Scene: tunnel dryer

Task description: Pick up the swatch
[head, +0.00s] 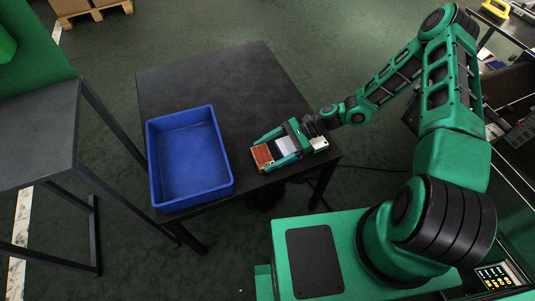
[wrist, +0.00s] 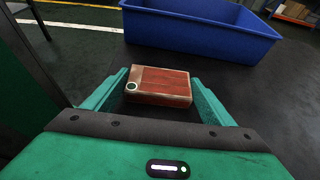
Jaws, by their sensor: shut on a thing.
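The swatch (head: 262,157) is a flat reddish-brown, wood-like block with a pale edge. In the wrist view the swatch (wrist: 160,86) shows a round pale-rimmed hole near its left corner. My gripper (head: 263,151) is shut on it, with one green finger on each side. In the wrist view my gripper's fingertips (wrist: 159,80) flank the swatch's left and right sides. The swatch is over the dark table (head: 200,75), near its front edge. I cannot tell whether it touches the tabletop.
A blue bin (head: 228,184) stands on the table just left of my gripper; its floor looks empty. It also shows ahead in the wrist view (wrist: 200,30). The table's back part is clear. A dark side table (head: 40,130) stands at the left.

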